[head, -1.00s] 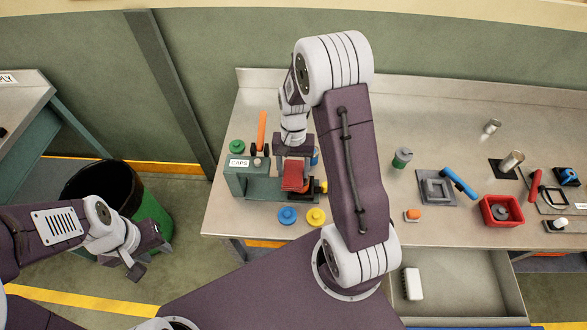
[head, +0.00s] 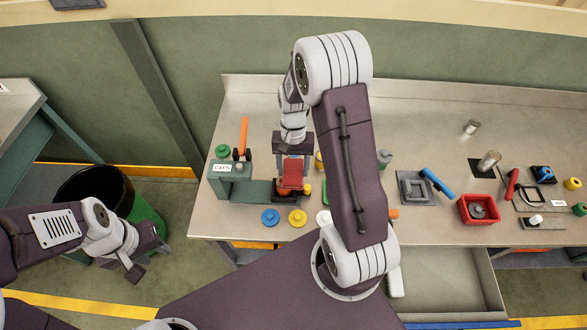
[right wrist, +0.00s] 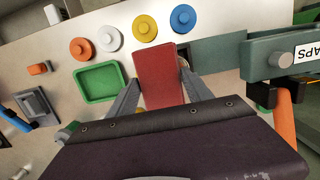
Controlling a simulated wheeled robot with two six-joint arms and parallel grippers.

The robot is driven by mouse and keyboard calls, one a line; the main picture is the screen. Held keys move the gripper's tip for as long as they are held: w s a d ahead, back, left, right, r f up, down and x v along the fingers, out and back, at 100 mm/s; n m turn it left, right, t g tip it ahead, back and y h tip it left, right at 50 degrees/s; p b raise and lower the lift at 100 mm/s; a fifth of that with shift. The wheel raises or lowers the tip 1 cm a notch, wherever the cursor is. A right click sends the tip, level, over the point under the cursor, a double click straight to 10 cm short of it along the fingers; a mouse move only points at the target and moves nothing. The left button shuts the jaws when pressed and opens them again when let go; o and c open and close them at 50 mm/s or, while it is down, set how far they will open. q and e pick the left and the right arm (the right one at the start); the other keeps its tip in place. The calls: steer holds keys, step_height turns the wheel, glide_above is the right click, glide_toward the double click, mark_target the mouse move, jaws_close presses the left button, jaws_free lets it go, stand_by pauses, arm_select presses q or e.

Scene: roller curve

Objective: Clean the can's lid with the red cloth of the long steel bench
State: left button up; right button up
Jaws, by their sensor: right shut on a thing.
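The red cloth (head: 293,170) is a flat red pad in my right gripper (head: 293,180). The right wrist view shows the cloth (right wrist: 160,78) between its two grey fingers. I cannot tell which can is meant, nor see a lid clearly. My left gripper (head: 150,262) is empty, its fingers apart, near the bin left of the bench.
The green caps stand (head: 228,185) is beside my right gripper. Blue (head: 270,217) and yellow (head: 297,216) caps lie at the front edge. A red tray (head: 479,210) and blue-handled tool (head: 437,183) are at the right. An open drawer (head: 445,275) sticks out below. A bin (head: 95,190) stands left.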

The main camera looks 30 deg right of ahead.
step_height(320, 180, up, 2)
steer(key=shift+w+a+r+p, duration=0.1)
steer(key=shift+a+p, duration=0.05)
steer(key=shift+p, duration=0.55)
step_height(320, 180, up, 3)
steer(key=shift+f+p, duration=0.2)
steer(key=shift+p, duration=1.05)
steer(key=shift+f, duration=0.1)
